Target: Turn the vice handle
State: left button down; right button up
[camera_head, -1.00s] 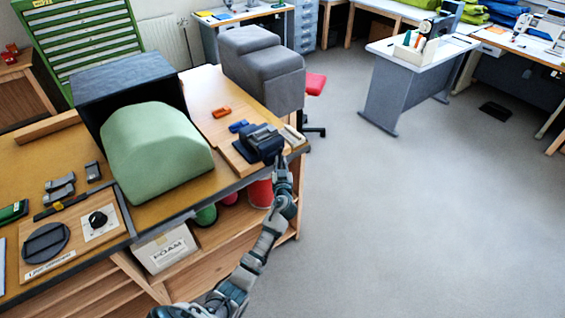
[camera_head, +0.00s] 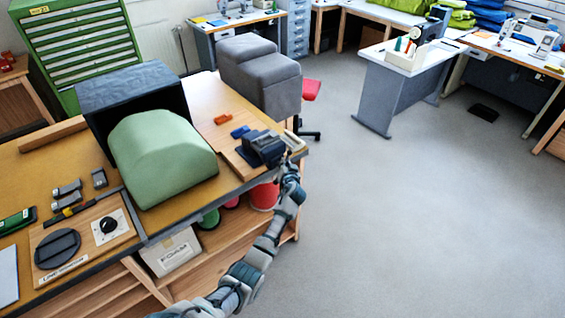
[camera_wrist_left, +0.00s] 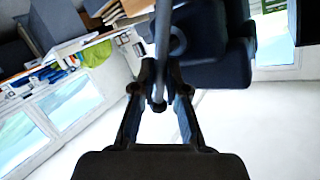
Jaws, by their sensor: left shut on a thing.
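The dark blue vice (camera_head: 263,148) is mounted on a wooden board at the right end of the workbench. It also shows large and dark in the left wrist view (camera_wrist_left: 210,62). The grey vice handle (camera_wrist_left: 162,45) is a thin bar running up from between my fingers in that view. My left gripper (camera_wrist_left: 160,100) is shut on the handle near its end. In the head view my left gripper (camera_head: 289,165) is at the front of the vice, where the handle is too small to make out. My right gripper is in neither view.
A green foam block (camera_head: 160,165) and a dark box (camera_head: 130,90) stand on the workbench (camera_head: 170,215) left of the vice. Orange (camera_head: 222,118) and blue (camera_head: 240,131) pieces lie behind the vice. Grey stools (camera_head: 270,80) stand beyond.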

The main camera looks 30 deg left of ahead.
pick_arm(q)
jog(key=shift+w+d+f+m+g+p, duration=0.2)
jog(key=shift+m+g+p, duration=0.2)
jog(key=shift+m+g, duration=0.2)
jog(key=shift+w+d+f+m+g+p, duration=0.1)
jog(key=shift+w+m+g+p, duration=0.1)
jog(key=shift+m+g+p, duration=0.3)
jog(key=shift+f, duration=0.1)
jog(key=c, duration=1.2)
grip_release()
jog(key=shift+w, duration=0.1)
jog(key=v, duration=1.2)
jog(key=shift+w, duration=0.15)
